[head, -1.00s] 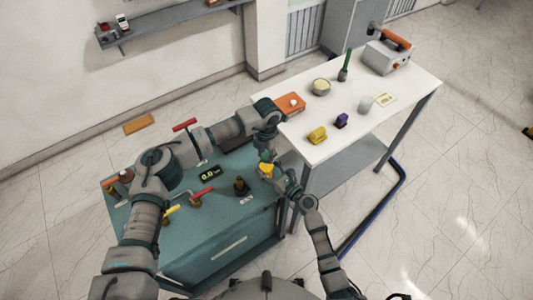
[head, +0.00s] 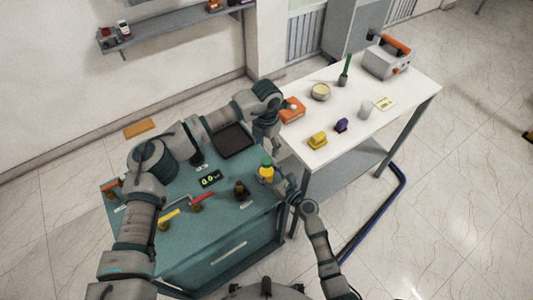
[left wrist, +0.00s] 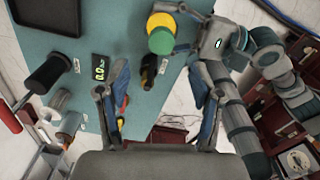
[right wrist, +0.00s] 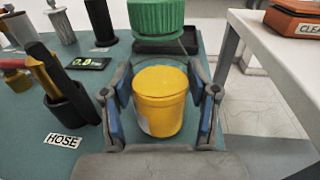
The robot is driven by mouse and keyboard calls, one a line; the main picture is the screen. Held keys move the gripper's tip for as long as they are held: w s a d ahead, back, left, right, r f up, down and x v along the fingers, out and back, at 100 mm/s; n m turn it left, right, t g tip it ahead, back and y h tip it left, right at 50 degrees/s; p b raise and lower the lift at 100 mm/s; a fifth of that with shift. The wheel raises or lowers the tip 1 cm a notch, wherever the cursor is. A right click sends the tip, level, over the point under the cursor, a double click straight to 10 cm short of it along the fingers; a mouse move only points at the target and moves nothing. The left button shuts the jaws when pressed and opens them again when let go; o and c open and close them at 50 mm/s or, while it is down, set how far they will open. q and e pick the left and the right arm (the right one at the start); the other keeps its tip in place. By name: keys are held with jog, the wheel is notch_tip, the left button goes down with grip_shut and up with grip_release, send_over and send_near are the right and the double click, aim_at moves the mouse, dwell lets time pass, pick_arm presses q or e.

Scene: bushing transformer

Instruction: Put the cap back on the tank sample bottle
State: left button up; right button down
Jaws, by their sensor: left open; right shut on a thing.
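The yellow sample bottle (head: 266,172) stands at the right edge of the teal bench. My right gripper (right wrist: 160,115) is shut on the bottle, one finger on each side, in the right wrist view. The ribbed green cap (right wrist: 157,17) shows above the bottle there. In the left wrist view the green cap (left wrist: 161,40) overlaps the yellow bottle (left wrist: 161,19). In the head view the left gripper (head: 272,142) is just above the bottle.
The teal bench (head: 225,225) holds a black tray (head: 236,140), a digital display (head: 211,179), red and yellow handled valves and a dark hose holder (head: 241,188). A white table (head: 400,105) on the right carries several items, including an orange box (head: 292,109).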

pick_arm(q)
notch_tip(320, 180, up, 4)
jog(key=shift+f, duration=0.1)
pick_arm(e)
jog(key=shift+c, duration=1.1)
grip_release()
jog(key=v, duration=1.2)
jog(key=shift+f, duration=0.1)
